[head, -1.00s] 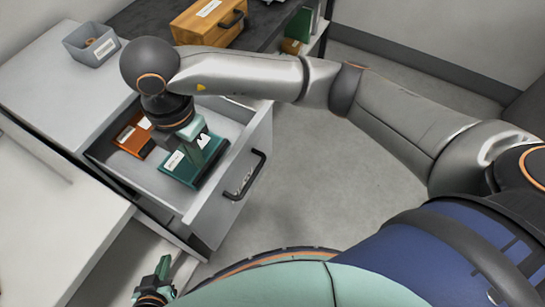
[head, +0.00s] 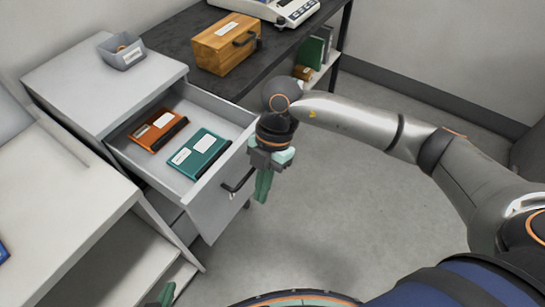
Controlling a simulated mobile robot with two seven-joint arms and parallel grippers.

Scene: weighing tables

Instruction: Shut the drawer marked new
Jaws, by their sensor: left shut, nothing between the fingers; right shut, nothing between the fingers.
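A grey drawer (head: 217,213) stands pulled out of the grey cabinet (head: 110,82), its front facing right with a dark handle (head: 238,183). No marking on the drawer is readable from here. Inside lie an orange case (head: 150,134) and a teal case (head: 206,144), each with a white label. My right gripper (head: 264,190) is shut and empty, pointing down just outside the drawer front, close to the handle; I cannot tell whether it touches.
A grey bin (head: 121,56) stands on the cabinet. A dark bench (head: 178,40) behind holds a wooden box (head: 224,45) and a scale (head: 283,12). A white table (head: 55,205) is at the left. The floor right of the drawer is clear.

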